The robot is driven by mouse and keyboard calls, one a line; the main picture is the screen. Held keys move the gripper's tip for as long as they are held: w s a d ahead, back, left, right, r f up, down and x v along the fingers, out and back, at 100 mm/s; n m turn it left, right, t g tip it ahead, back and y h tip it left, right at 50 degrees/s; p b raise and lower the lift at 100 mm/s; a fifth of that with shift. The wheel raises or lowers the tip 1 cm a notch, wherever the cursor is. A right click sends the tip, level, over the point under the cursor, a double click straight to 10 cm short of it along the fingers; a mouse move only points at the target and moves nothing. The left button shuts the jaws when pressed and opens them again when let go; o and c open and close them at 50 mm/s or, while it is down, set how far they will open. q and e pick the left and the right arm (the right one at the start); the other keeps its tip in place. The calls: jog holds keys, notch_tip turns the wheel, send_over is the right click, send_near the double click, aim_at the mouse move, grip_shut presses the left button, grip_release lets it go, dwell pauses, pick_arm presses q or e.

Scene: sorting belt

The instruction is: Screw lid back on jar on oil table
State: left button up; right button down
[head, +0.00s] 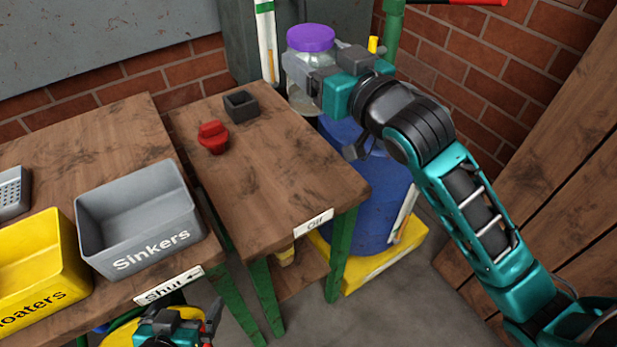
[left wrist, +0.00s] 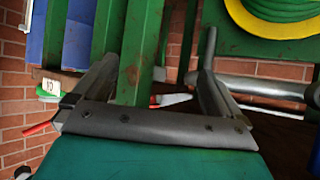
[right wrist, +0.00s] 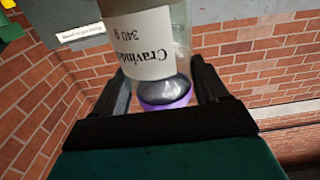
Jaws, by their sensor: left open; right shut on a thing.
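The jar (head: 302,101) is clear glass with a purple lid (head: 311,38) at its top. My right gripper (head: 312,80) is shut on the jar, beyond the back right corner of the oil table (head: 275,185). The right wrist view shows the jar's white label (right wrist: 150,45) upside down and the purple lid (right wrist: 165,95) between my right fingers (right wrist: 168,90). I cannot tell how tightly the lid sits. My left gripper (head: 213,318) is open and empty, low in front of the tables; the left wrist view shows green legs beyond its fingers (left wrist: 150,85).
A red object (head: 212,137) and a small dark square holder (head: 240,106) stand on the oil table, with its front part clear. A grey Sinkers bin (head: 140,215) and a yellow bin (head: 40,265) stand on the left table. A blue drum (head: 375,205) is right of the oil table.

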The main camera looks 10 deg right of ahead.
notch_tip(320, 180, down, 6)
jog(key=shift+r+b, duration=0.2)
jog(key=shift+b, duration=0.6)
pick_arm(q)
jog(key=shift+w+d+f+b, duration=0.55)
jog(key=shift+d+f+b, duration=0.2)
jog(key=shift+b, duration=0.5)
pick_arm(e)
notch_tip(320, 180, down, 10)
